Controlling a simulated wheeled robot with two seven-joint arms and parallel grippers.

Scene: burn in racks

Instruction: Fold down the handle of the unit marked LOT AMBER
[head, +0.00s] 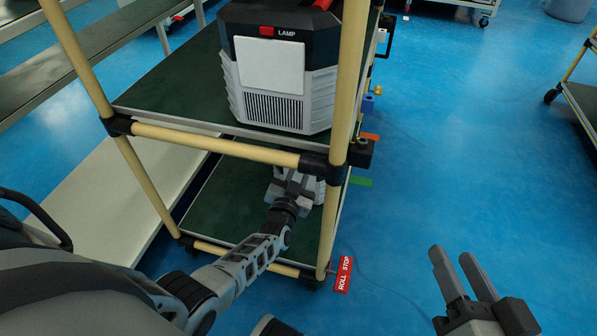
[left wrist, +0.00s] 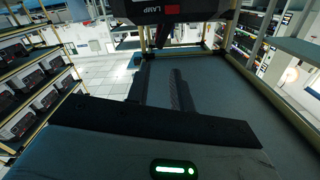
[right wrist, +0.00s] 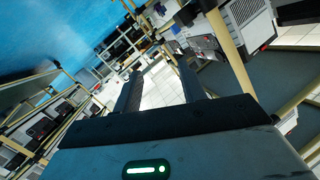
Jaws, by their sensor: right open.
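A grey and black unit with LAMP printed beside a red tab (head: 285,75) stands on the cart's upper shelf. Part of its red handle (head: 322,4) shows at the top edge of the head view. No LOT AMBER mark is legible. My left gripper (head: 293,185) is at the lower shelf, below that unit, with its tips partly hidden; a pale object beside it is mostly hidden. My right gripper (head: 465,272) is open and empty, right of the cart.
The cart's tan posts (head: 342,85) and front rail (head: 215,145) stand close around my left arm. A red ROLL STOP tag (head: 343,274) hangs at the cart's lower right corner. Blue floor (head: 480,150) is clear to the right. A pale bench (head: 120,190) stands at left.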

